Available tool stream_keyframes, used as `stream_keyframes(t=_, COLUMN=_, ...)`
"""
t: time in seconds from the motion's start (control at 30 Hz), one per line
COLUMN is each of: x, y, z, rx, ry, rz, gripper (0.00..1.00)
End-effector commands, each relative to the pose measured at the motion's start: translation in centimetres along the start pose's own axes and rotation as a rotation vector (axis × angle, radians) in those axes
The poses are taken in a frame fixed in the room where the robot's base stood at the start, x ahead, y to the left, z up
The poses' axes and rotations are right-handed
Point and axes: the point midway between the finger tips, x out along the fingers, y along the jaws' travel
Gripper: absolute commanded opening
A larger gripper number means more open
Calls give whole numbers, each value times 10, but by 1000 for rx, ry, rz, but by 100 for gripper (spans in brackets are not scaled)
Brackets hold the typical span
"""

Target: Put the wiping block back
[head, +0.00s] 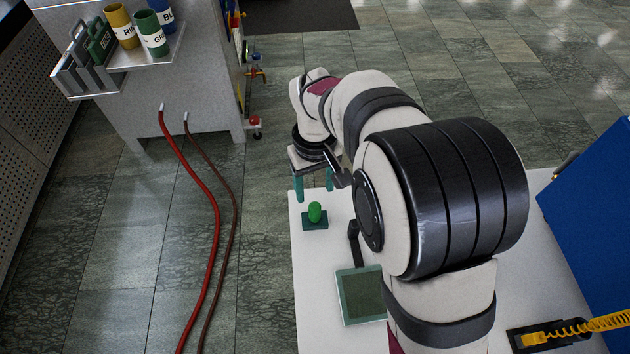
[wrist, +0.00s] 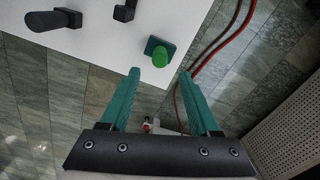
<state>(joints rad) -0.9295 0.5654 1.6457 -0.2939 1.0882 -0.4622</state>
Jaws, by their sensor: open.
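The likely wiping block (head: 314,223), a dark green square base with a bright green rounded knob, sits upright near the left edge of the white table (head: 310,270). It also shows in the wrist view (wrist: 160,53), just beyond my fingertips. My gripper (head: 314,184) has two teal fingers, spread apart with nothing between them. In the head view the fingers are above and behind the block. In the wrist view the gap between the fingertips (wrist: 160,72) lines up with the knob, and the fingers appear apart from it.
A green-framed flat panel (head: 360,295) lies on the table below my arm. Dark-handled items (wrist: 50,19) stand on the table in the wrist view. Red hoses (head: 215,230) run across the floor. A blue panel (head: 592,220) stands at right. A shelf (head: 160,55) holds labelled cups at upper left.

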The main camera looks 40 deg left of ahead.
Motion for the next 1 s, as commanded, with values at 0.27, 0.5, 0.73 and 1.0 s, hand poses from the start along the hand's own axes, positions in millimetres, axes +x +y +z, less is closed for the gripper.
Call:
stream_keyframes(t=0.27, x=-20, y=2, z=1, rx=6, ry=0, rz=0, gripper=63)
stream_keyframes(t=0.5, x=-91, y=82, z=150, rx=642, ry=11, rz=-58, gripper=63)
stream_keyframes(t=0.73, x=-99, y=46, z=312, rx=1422, ry=28, rz=-152, gripper=63)
stream_keyframes(t=1.0, x=-89, y=26, z=334, rx=1584, ry=28, rz=-177, gripper=63)
